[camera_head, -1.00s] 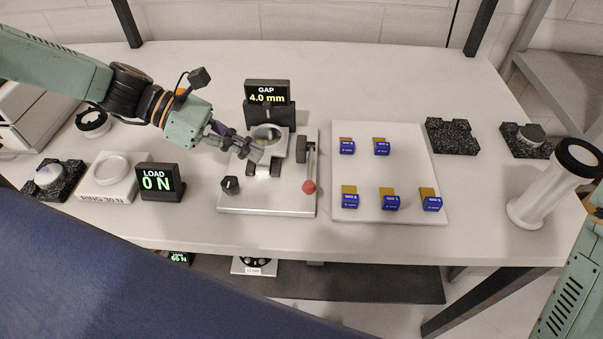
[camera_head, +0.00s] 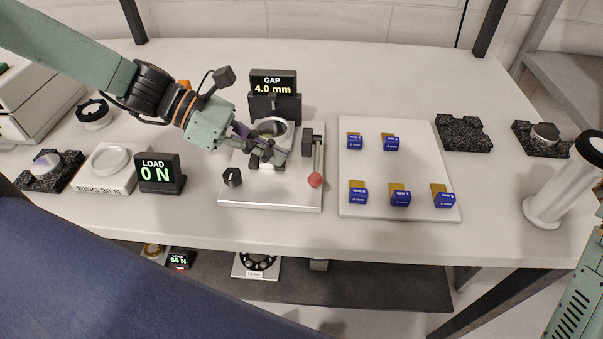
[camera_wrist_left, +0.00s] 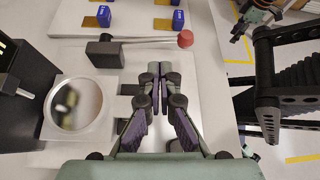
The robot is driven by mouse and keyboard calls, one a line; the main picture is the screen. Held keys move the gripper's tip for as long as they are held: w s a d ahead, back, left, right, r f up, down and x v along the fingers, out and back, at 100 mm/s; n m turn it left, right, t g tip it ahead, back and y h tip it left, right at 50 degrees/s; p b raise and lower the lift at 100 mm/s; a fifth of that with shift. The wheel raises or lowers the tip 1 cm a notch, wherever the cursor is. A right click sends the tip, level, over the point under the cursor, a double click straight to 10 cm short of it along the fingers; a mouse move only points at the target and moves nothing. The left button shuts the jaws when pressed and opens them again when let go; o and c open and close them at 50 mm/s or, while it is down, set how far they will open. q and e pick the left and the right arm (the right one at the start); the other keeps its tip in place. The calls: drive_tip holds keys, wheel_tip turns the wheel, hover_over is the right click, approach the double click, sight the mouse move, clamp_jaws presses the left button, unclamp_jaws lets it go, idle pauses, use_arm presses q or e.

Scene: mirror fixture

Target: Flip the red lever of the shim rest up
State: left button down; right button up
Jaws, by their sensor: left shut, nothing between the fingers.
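The shim rest's lever is a thin rod with a red ball (camera_head: 315,180) at its near end and a black block at its far end. It lies along the right side of the metal base plate (camera_head: 270,200). In the left wrist view the red ball (camera_wrist_left: 185,38) and rod show beyond the fingertips. My left gripper (camera_head: 280,158) is shut and empty over the plate, left of the lever and apart from it. The fingertips (camera_wrist_left: 160,69) are together in the wrist view. The gripper partly hides the round mirror (camera_head: 272,126).
A gap display (camera_head: 273,83) reading 4.0 mm stands behind the plate. A load display (camera_head: 159,174) reading 0 N stands to the left. A white board (camera_head: 395,210) with several blue-labelled shims lies to the right. A white cylinder (camera_head: 560,185) stands at the right edge.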

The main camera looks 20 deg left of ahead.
sight(302, 178)
use_arm(q)
drive_tip(key=b+x, duration=0.1)
drive_tip(key=x, duration=0.1)
drive_tip(key=b+x, duration=0.1)
drive_tip(key=b, duration=0.1)
drive_tip(key=shift+w+d+f, duration=0.1)
drive_tip(key=shift+w+f, duration=0.05)
drive_tip(key=shift+f, duration=0.35)
drive_tip(key=shift+b+x, duration=0.4)
drive_tip(key=shift+x, duration=0.4)
drive_tip(key=shift+w+d, duration=0.15)
drive_tip(key=shift+d, duration=0.35)
